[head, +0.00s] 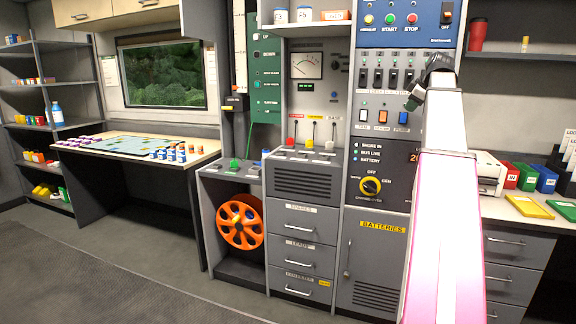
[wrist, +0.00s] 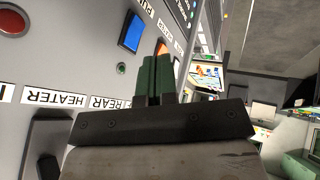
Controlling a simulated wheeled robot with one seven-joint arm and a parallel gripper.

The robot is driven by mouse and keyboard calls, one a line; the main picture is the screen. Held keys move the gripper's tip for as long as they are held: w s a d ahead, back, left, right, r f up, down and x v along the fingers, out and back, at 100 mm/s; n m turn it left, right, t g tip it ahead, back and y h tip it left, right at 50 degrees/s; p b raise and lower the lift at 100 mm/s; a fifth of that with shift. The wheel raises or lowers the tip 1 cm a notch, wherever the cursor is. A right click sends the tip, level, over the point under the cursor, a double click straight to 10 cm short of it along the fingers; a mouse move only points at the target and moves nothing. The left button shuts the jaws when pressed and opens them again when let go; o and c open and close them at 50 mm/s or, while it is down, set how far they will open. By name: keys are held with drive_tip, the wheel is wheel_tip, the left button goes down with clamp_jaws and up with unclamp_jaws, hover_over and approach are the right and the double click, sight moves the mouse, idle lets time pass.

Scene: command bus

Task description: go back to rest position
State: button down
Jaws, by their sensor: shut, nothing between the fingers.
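My gripper (head: 413,101) is in front of the grey switch panel (head: 392,80) in the head view, at the end of my raised arm. In the wrist view, its green fingers (wrist: 155,78) are together with nothing between them. They are beside the panel face, near a blue switch (wrist: 132,33) and labels reading HEATER and REAR. Whether the fingertips touch the panel cannot be told. My arm hides part of the panel's right side and the cabinet below it.
An orange reel (head: 241,221) stands in a low bay. A desk (head: 120,140) with bottles and a map is at the left. A counter at the right holds coloured bins (head: 527,177). The floor at front left is clear.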

drive_tip(key=s+a+f+m+g, duration=0.15)
drive_tip(key=a+f, duration=0.35)
drive_tip(key=f, duration=0.7)
drive_tip(key=a+f+m+g, duration=0.15)
drive_tip(key=a+f, duration=0.35)
drive_tip(key=f, duration=0.6)
drive_tip(key=s+a+f+m, duration=0.1)
drive_tip(key=a+f+m, duration=0.35)
drive_tip(key=f, duration=0.75)
drive_tip(key=s+a+f+m+g, duration=0.1)
drive_tip(key=s+a+f, duration=0.4)
drive_tip(key=f, duration=0.4)
drive_tip(key=s+a+f+m+g+h, duration=0.1)
drive_tip(key=s+a+f, duration=0.4)
drive_tip(key=s+f, duration=0.3)
drive_tip(key=s+a+f+m+g+h, duration=0.1)
drive_tip(key=s+a+f, duration=0.4)
drive_tip(key=f, duration=0.5)
drive_tip(key=shift+s+a+g, duration=0.4)
drive_tip(key=shift+s, duration=0.35)
